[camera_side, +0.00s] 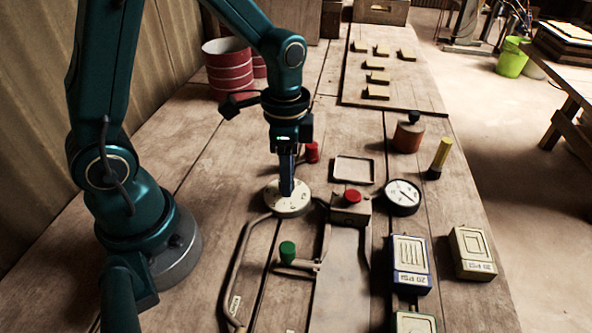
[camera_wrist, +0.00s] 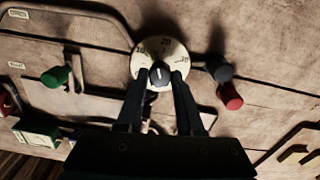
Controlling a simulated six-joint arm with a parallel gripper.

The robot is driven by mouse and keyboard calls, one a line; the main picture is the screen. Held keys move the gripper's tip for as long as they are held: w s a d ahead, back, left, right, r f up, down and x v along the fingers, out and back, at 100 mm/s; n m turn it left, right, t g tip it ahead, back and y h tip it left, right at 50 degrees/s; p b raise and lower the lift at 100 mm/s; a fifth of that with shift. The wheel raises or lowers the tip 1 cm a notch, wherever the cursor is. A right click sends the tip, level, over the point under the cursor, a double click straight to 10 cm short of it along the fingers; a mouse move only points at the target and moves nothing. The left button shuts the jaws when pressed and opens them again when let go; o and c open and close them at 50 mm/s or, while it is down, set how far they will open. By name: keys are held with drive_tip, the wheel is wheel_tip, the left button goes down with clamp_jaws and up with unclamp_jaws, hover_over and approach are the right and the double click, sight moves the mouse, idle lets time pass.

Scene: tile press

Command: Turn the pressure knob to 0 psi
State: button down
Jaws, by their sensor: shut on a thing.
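The pressure knob (camera_wrist: 160,74) is a small dark knob on a round cream dial plate (camera_wrist: 144,57). Numbers 10, 20 and what looks like 30 show along the plate's upper edge. A pale mark on the knob points up, roughly towards 20. In the side view the dial plate (camera_side: 279,208) lies on the bench under my gripper (camera_side: 287,192), which points straight down and hides the knob. In the wrist view my gripper's (camera_wrist: 160,78) two dark fingers stand on either side of the knob, shut on it. The lower part of the plate is hidden by the fingers.
A pressure gauge (camera_side: 402,196) lies to the right; its reading is too small to tell. A red button (camera_side: 352,196), a green-knobbed lever (camera_side: 288,252), a red-topped part (camera_side: 312,152) and a hose (camera_side: 238,265) surround the dial. Boxes marked 20 PSI (camera_side: 473,253) stand at the right.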

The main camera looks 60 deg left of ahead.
drive_tip(key=n, duration=0.4)
drive_tip(key=shift+n, duration=0.3)
drive_tip(key=n, duration=0.5)
drive_tip(key=shift+a, duration=0.1)
drive_tip(key=n, duration=0.5)
drive_tip(key=shift+s, duration=0.1)
drive_tip(key=n, duration=0.4)
drive_tip(key=shift+n, duration=0.4)
drive_tip(key=c, duration=0.5)
unclamp_jaws()
drive_tip(key=shift+c, duration=0.2)
